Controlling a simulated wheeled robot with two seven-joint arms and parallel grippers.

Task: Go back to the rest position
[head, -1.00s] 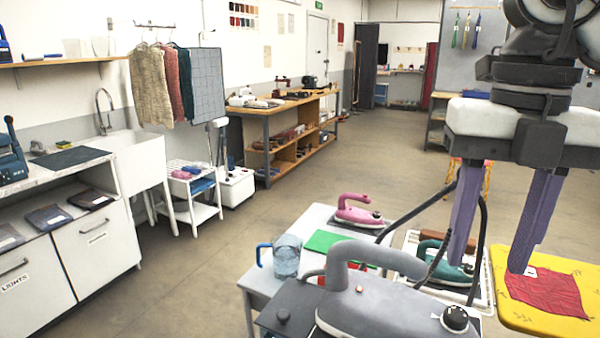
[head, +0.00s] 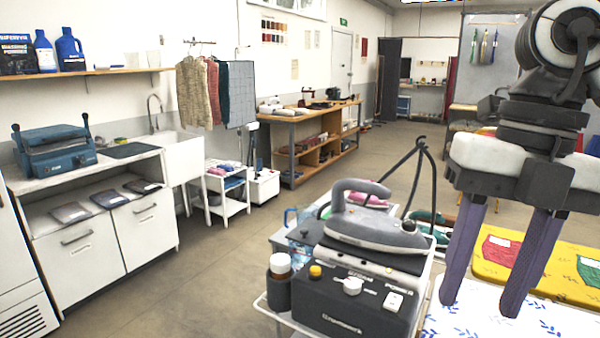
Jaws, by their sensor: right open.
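My right gripper (head: 480,305) hangs from the upper right with its two long purple fingers pointing down. The fingers are apart with nothing between them. Their tips show over a white surface with blue marks (head: 545,318) at the lower right; I cannot tell whether they touch it. My left gripper is not in view.
A grey iron (head: 375,228) rests on a dark steam station (head: 340,302) left of my right gripper. Behind the gripper is a yellow patterned board (head: 488,270) with a red piece (head: 498,250) on it. Open floor (head: 205,285) lies to the left, before the white cabinets (head: 92,255).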

